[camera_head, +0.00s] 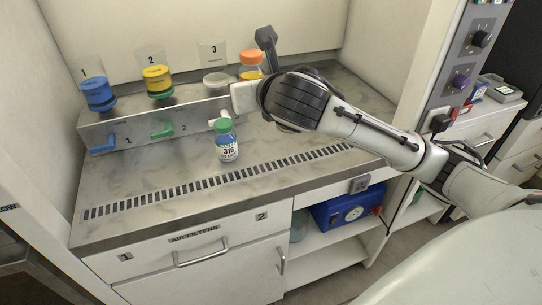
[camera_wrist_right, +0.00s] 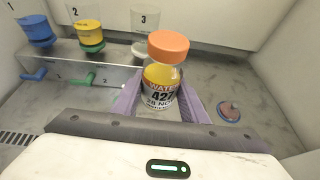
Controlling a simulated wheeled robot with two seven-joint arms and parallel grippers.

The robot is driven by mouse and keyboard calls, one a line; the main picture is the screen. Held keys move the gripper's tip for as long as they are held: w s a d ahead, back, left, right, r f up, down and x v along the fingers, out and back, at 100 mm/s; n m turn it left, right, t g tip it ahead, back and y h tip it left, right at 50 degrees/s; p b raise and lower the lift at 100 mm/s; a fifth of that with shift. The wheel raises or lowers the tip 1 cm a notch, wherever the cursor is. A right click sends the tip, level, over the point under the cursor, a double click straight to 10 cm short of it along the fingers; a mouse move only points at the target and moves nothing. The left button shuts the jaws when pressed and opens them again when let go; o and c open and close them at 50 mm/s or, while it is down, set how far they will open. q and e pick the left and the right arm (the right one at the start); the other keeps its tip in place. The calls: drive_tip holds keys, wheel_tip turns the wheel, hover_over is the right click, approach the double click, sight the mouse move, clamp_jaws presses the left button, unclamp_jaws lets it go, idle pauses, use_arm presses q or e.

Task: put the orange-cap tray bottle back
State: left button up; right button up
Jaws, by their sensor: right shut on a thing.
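The orange-cap bottle (camera_wrist_right: 162,80) holds yellow liquid and has a label reading "WATER" and 427. It is upright between the purple fingers of my right gripper (camera_wrist_right: 160,100), which is shut on it. In the head view the orange-cap bottle (camera_head: 251,62) shows at the back of the bench, right of station 3, and my right gripper partly hides it. I cannot tell whether its base touches the surface. My left gripper is not in view.
A green-cap bottle (camera_head: 227,142) labelled 316 stands on the marble bench (camera_head: 165,180). A round brownish disc (camera_wrist_right: 229,112) lies right of the gripper.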

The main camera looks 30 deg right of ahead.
drive_tip(key=m+h+b, duration=0.2)
hover_over(273, 146)
wheel_tip(273, 146, down, 6)
drive_tip(key=shift+g, duration=0.4)
wheel_tip(273, 146, down, 6)
drive_tip(key=shift+b, duration=0.65)
wheel_tip(273, 146, down, 4)
drive_tip(key=shift+f+b, duration=0.15)
drive_tip(key=shift+b, duration=0.35)
drive_tip(key=o, duration=0.6)
drive_tip(key=shift+f, duration=0.15)
drive_tip(key=o, duration=0.3)
